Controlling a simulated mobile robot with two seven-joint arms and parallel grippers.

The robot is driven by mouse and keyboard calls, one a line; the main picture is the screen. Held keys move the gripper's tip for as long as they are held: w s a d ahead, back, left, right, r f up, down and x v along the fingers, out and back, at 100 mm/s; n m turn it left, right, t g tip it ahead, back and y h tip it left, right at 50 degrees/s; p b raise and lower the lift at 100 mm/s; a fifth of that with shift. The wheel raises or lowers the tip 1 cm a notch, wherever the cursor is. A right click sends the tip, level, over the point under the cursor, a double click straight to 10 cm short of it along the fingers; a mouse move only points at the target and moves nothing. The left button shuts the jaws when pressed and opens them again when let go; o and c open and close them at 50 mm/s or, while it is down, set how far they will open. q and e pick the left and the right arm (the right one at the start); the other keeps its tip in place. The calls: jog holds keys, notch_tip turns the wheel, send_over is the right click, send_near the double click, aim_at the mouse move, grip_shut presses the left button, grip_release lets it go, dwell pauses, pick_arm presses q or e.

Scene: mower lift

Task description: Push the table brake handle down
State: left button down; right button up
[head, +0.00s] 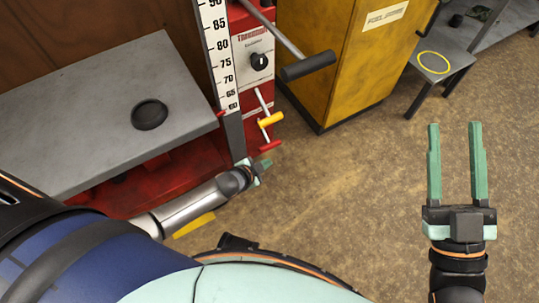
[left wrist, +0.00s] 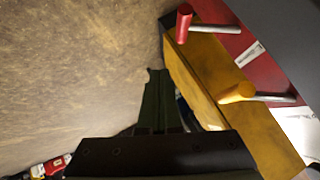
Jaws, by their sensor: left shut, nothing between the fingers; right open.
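The lift's red column (head: 250,80) carries two small levers. One has a yellow handle (head: 270,119), the other a red handle (head: 270,146) lower down. A larger lever with a black grip (head: 307,66) sticks out above them. Which one is the table brake handle is not labelled in view. My left gripper (head: 264,166) is shut and empty, just below the red handle. In the left wrist view its fingers (left wrist: 156,90) are apart from the red handle (left wrist: 185,22) and the yellow handle (left wrist: 237,93). My right gripper (head: 455,150) is open and empty above the floor.
The grey lift table (head: 85,90) with a black round pad (head: 149,114) is at left. A height scale (head: 217,50) stands beside the column. A yellow cabinet (head: 330,45) is behind. A bench with a yellow ring (head: 433,62) is at upper right. The middle floor is clear.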

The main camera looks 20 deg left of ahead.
pick_arm(q)
jog(key=shift+s+r, duration=0.35)
jog(key=shift+s, duration=0.3)
pick_arm(e)
jog(key=shift+w+d+f+m+g+h, duration=0.1)
jog(key=shift+w+f+m+g+h, duration=0.2)
jog(key=shift+f, duration=0.35)
jog(key=shift+w+f+m+g+h, duration=0.15)
jog(key=shift+w+f+h, duration=0.1)
jog(key=shift+f+h, duration=0.3)
jog(key=shift+w+d+f+m+g+h, duration=0.15)
jog(key=shift+w+f+m+h, duration=0.1)
jog(key=shift+f, duration=0.45)
jog(key=shift+a, duration=0.1)
